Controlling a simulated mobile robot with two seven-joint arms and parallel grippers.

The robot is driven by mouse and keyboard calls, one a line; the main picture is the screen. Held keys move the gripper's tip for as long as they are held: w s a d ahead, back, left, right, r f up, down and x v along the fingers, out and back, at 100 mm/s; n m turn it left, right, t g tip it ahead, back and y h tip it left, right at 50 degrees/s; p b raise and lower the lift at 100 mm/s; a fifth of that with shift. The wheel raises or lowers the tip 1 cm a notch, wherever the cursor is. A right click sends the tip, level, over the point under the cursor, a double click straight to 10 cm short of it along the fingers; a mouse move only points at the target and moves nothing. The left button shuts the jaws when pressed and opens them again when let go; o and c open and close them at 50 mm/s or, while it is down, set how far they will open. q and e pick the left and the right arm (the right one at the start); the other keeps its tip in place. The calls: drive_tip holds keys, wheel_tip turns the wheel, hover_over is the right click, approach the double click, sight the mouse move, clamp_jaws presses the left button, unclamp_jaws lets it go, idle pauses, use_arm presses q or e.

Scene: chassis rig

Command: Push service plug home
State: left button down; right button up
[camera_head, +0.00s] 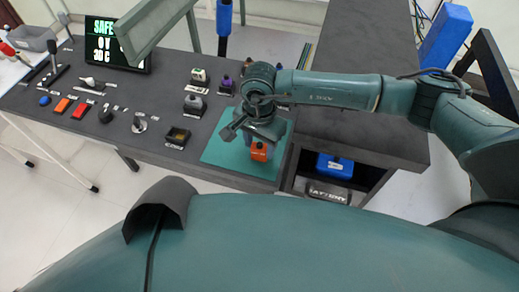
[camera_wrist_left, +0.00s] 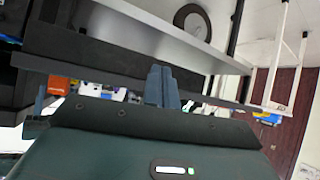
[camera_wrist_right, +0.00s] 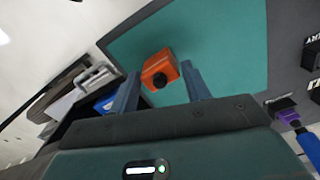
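The service plug seems to be the orange block (camera_head: 260,152) with a dark round knob, low over or on the teal mat (camera_head: 222,152). In the right wrist view the orange block (camera_wrist_right: 160,70) lies between the two blue fingertips of my right gripper (camera_wrist_right: 160,75). The fingers are spread apart, and I see no clear contact with the block. In the head view my right gripper (camera_head: 257,133) points down over the mat and partly hides it. In the left wrist view my left gripper (camera_wrist_left: 162,85) has its fingers together, with nothing visible between them. It is not clear in the head view.
The dark bench (camera_head: 150,115) carries several switches, knobs and small connectors left of the mat. A lit display (camera_head: 116,45) stands at the back. A blue-topped battery (camera_head: 334,166) sits in an opening to the right. A grey beam (camera_head: 150,28) crosses the upper left.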

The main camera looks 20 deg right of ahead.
drive_tip(key=c, duration=0.6)
